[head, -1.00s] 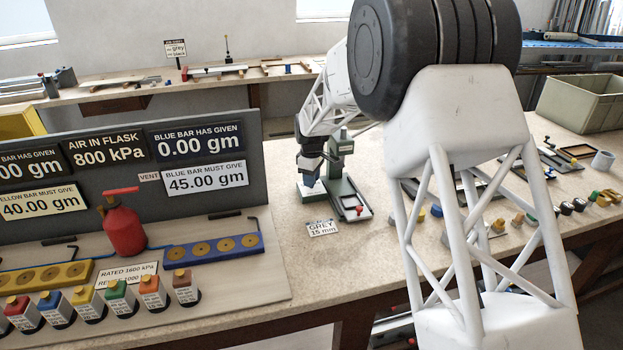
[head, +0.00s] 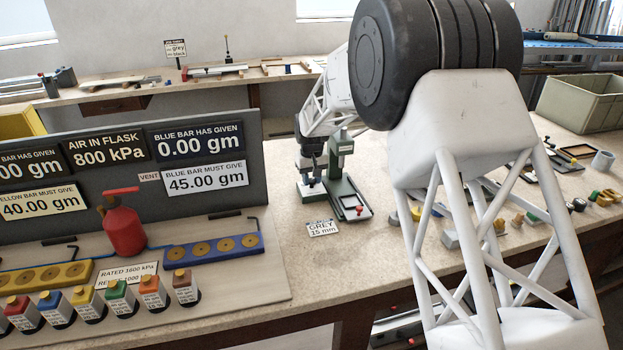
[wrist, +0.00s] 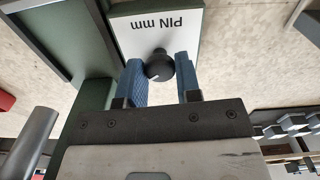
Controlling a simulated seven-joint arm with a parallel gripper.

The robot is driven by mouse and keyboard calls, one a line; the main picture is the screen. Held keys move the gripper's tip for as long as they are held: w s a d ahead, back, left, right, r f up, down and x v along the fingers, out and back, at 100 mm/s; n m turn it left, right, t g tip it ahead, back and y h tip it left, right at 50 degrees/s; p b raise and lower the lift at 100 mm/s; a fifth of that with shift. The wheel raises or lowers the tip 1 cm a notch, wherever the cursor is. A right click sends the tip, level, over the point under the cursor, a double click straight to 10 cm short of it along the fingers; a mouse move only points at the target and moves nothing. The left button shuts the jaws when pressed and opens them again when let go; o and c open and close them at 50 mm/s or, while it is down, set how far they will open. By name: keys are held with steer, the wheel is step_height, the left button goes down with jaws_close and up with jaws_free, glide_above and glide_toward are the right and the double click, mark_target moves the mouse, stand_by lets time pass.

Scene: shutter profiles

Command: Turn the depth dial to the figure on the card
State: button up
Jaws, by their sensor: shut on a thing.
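The small green machine (head: 340,165) stands on the bench, with a tray-like base and a red knob at its front right. The card (head: 323,228) lies in front of it and reads GREY 15 mm. My gripper (head: 312,180) is at the machine's left side in the head view. In the wrist view, my gripper (wrist: 160,72) has its blue fingers on either side of a round black knob (wrist: 159,65), shut on it. The knob sits at the edge of a white plate (wrist: 150,35) lettered PIN mm, upside down. No dial figure or pointer is readable.
A grey panel (head: 258,130) with readouts, a red flask (head: 124,225) and a blue bar (head: 214,250) stand left of the machine. My arm hides part of the bench on the right. A beige crate (head: 580,103) is at the far right. The bench before the card is clear.

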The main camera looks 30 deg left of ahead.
mark_target(312, 180)
steer(key=shift+m, duration=0.6)
steer(key=o, duration=0.9)
steer(key=shift+r, duration=3.95)
steer(key=shift+d, duration=0.1)
